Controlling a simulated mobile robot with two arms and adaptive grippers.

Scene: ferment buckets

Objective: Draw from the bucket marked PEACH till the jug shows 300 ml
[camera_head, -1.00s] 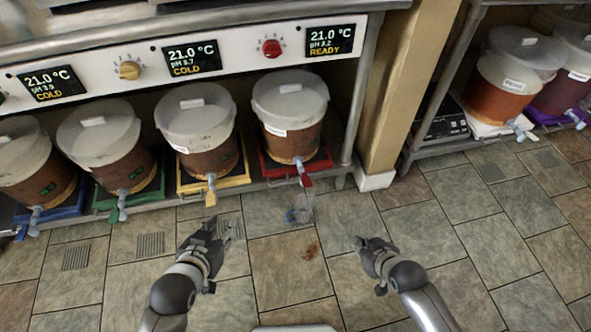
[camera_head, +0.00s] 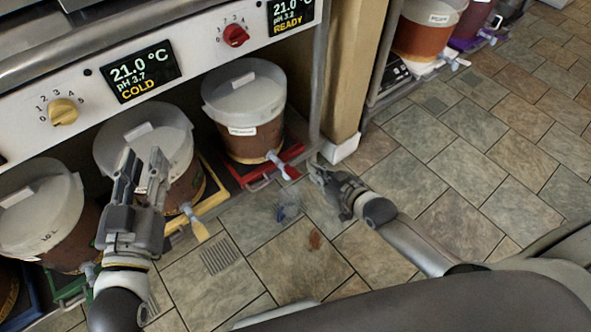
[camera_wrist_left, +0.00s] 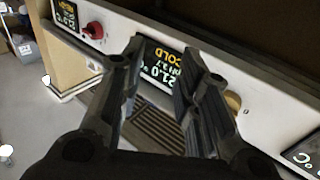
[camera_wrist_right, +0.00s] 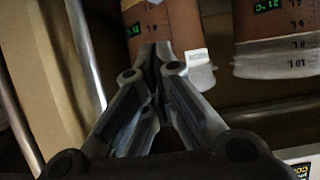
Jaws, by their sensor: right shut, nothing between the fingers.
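Several lidded buckets of brown liquid stand under the panel. One bucket (camera_head: 250,140) sits on a red tray, with its tap (camera_head: 282,165) pointing out. Its label is too small to read, as is the label on the orange bucket (camera_head: 425,40) on the right shelf, so I cannot tell which is PEACH. A faint, clear vessel with blue at its base, perhaps the jug (camera_head: 287,212), is on the floor; its scale is unreadable. My left gripper (camera_head: 143,160) is open and empty before the bucket on the yellow tray. My right gripper (camera_head: 316,167) is shut and empty, right of the red-tray tap.
The control panel (camera_head: 150,60) with knobs and displays overhangs the buckets. A tan post (camera_head: 352,70) separates the two shelves. A floor drain (camera_head: 216,257) and a reddish stain (camera_head: 314,240) lie near the clear vessel. The tiled floor at the right is open.

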